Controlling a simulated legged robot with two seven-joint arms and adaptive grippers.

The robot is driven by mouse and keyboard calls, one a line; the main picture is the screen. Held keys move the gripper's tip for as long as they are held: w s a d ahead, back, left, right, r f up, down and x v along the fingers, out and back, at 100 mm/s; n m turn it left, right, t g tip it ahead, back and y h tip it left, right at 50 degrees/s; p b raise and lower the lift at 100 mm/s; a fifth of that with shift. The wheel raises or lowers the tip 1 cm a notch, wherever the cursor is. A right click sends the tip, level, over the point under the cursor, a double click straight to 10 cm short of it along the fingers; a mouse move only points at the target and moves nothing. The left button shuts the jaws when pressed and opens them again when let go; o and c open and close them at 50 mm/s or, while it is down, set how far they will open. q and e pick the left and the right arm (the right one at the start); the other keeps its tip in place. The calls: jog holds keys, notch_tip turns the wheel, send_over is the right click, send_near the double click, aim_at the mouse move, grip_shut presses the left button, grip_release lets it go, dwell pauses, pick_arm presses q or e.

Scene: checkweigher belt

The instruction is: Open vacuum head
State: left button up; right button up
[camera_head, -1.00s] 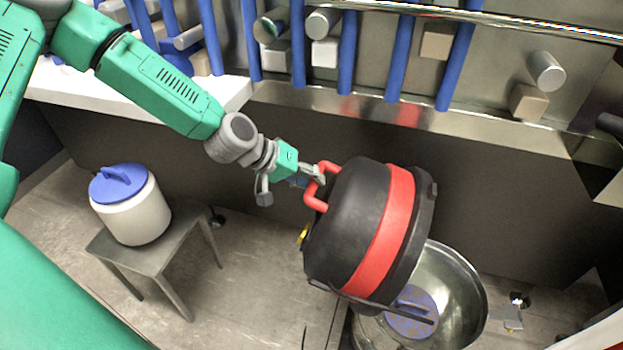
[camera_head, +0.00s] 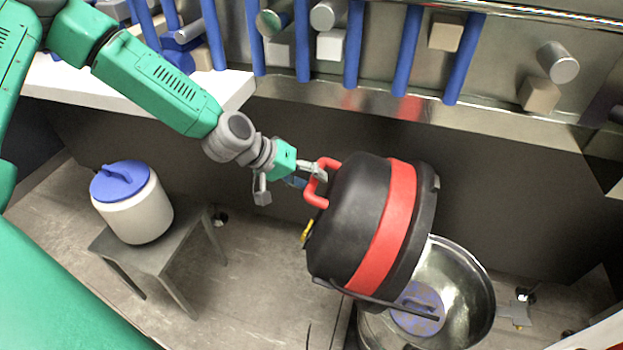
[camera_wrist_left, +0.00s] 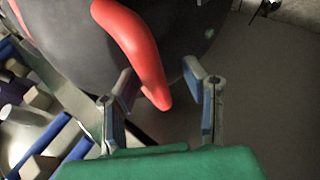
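The vacuum head (camera_head: 345,220), black with a red band (camera_head: 388,225), is tilted up on its side over the open metal drum (camera_head: 478,290). A blue round part (camera_head: 418,305) shows inside the drum. The head's red handle (camera_head: 314,190) faces my left gripper (camera_head: 306,177). In the left wrist view, the gripper (camera_wrist_left: 160,78) has its two fingers spread, with the red handle (camera_wrist_left: 140,45) reaching between them. A gap shows between the handle and the right finger; whether the left finger touches it I cannot tell. My right gripper is not in view.
A white canister with a blue lid (camera_head: 130,200) stands on a small grey table (camera_head: 165,250) at left. A white counter (camera_head: 90,90) and blue uprights (camera_head: 355,50) with blocks and cylinders line the back. Floor is clear between table and drum.

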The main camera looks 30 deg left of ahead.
pick_arm(q)
jog(key=shift+r, duration=0.1)
jog(key=v, duration=1.1)
jog(key=shift+s+r, duration=0.15)
jog(key=shift+r, duration=0.1)
jog(key=shift+a, duration=0.3)
jog(key=s+d+f+m+g+y, duration=0.2)
jog(key=s+d+f+g+y, duration=0.1)
jog(key=s+f, duration=0.8)
jog(key=s+d+f+m+g+y, duration=0.3)
jog(key=s+f, duration=0.9)
jog(key=shift+f+y+b, duration=0.2)
jog(key=shift+y+b, duration=0.1)
jog(key=shift+b, duration=0.1)
